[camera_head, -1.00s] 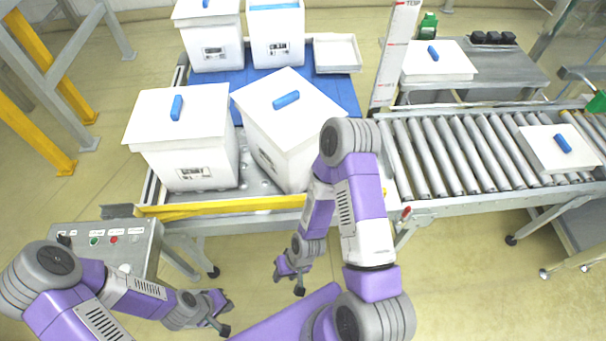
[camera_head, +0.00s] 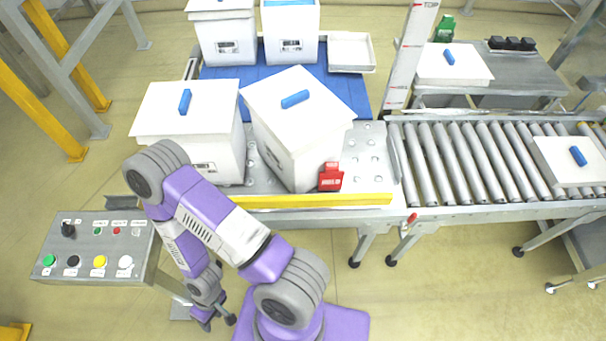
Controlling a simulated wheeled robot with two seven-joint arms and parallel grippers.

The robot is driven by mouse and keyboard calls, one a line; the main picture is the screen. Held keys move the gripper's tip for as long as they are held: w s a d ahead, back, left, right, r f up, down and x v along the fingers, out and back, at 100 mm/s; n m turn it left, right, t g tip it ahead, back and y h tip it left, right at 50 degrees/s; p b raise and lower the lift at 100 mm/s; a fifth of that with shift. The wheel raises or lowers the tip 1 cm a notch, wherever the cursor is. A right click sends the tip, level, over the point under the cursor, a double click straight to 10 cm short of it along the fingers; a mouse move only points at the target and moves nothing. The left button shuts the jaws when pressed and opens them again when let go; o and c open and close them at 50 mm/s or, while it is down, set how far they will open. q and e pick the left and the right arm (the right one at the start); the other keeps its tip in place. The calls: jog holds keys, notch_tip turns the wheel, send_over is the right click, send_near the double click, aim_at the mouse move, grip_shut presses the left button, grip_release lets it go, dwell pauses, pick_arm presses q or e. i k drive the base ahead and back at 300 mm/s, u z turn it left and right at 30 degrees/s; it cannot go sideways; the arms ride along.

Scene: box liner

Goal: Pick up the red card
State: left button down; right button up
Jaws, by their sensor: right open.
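The red card (camera_head: 331,181) stands at the front edge of the metal table, against the lower right of a white lidded box (camera_head: 297,130) and just behind the yellow edge strip. It has white lettering, too small to read surely. My right gripper (camera_head: 217,322) hangs low in front of the table, below and left of the card and well apart from it. It is open and empty. My left gripper is out of view.
Another white lidded box (camera_head: 190,125) stands left of the first. A button panel (camera_head: 95,250) is at the lower left. A roller conveyor (camera_head: 480,165) runs to the right. A measuring post (camera_head: 411,55) rises behind the card. Floor in front of the table's right part is clear.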

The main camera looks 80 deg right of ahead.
aim_at(331, 178)
jog(key=u, duration=0.15)
jog(key=k, duration=0.8)
jog(key=z, duration=1.6)
